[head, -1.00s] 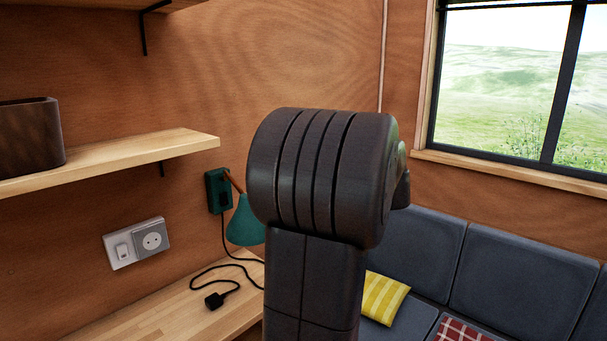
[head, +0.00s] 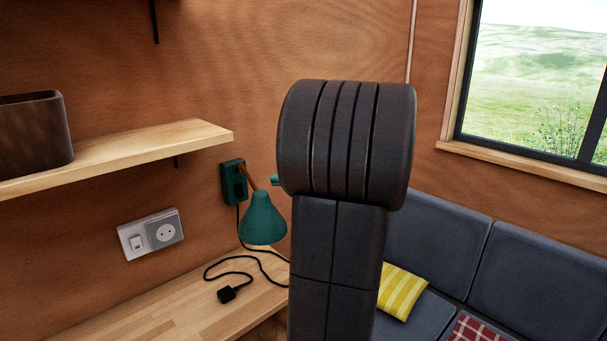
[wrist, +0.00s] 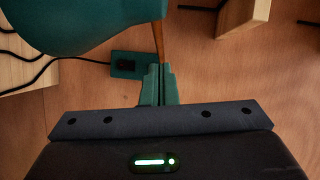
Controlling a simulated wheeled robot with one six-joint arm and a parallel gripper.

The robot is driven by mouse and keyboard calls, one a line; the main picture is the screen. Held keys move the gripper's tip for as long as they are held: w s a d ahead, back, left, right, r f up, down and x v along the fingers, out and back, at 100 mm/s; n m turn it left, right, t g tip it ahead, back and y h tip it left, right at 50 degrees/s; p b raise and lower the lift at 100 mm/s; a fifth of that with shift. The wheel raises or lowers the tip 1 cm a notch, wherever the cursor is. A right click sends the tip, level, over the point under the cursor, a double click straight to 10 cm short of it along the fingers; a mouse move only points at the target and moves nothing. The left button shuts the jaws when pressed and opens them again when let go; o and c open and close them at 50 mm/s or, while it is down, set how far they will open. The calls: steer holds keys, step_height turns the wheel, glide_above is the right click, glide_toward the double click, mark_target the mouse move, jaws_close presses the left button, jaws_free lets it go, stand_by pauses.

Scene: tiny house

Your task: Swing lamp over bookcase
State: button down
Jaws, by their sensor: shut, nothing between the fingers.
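The lamp has a teal cone shade (head: 263,220) on a short wooden arm (head: 248,178), fixed to a teal wall bracket (head: 233,182). The shade hangs over the right part of the light wood top (head: 150,312), which I take for the bookcase's. In the wrist view, the shade (wrist: 85,22) fills the upper left. My gripper (wrist: 159,70) is shut and empty, its teal fingers close to the lamp's wooden arm; whether they touch cannot be told. In the head view, my dark arm hides most of the gripper; a small teal tip shows beside the shade.
A black cable with a plug (head: 227,294) lies on the wood top. A wall shelf (head: 150,148) holding a dark box (head: 32,132) juts out above. A switch and socket (head: 152,234) are on the wall. A grey sofa (head: 440,240) with cushions stands at right.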

steer(key=shift+s+a, duration=0.6)
steer(key=shift+a, duration=0.35)
steer(key=shift+s+a+f+p, duration=0.1)
steer(key=shift+a+f+p, duration=0.15)
steer(key=shift+a+p, duration=0.05)
steer(key=shift+s+a+f+m+t+h+b, duration=0.1)
steer(key=shift+s+a+m+t+h+b, duration=0.1)
steer(key=shift+s+a+m+t+b, duration=0.25)
steer(key=shift+s+a+f+m+t+h+b, duration=0.15)
steer(key=shift+s+a+t+h+b, duration=0.15)
steer(key=shift+a+b, duration=0.35)
steer(key=a+m+t+b, duration=0.1)
steer(key=s+a+m+t+h+b, duration=0.1)
steer(key=a+m+t+h+b, duration=0.1)
steer(key=a, duration=0.1)
steer(key=shift+s+a+r+t, duration=0.1)
steer(key=shift+s+r+t, duration=0.1)
steer(key=shift+s+t, duration=0.15)
steer(key=shift+s+a+r+b, duration=0.1)
steer(key=shift+a+b, duration=0.45)
steer(key=shift+a, duration=0.6)
steer(key=shift+s+a+b, duration=0.1)
steer(key=shift+a+b, duration=0.4)
steer(key=shift+a, duration=0.65)
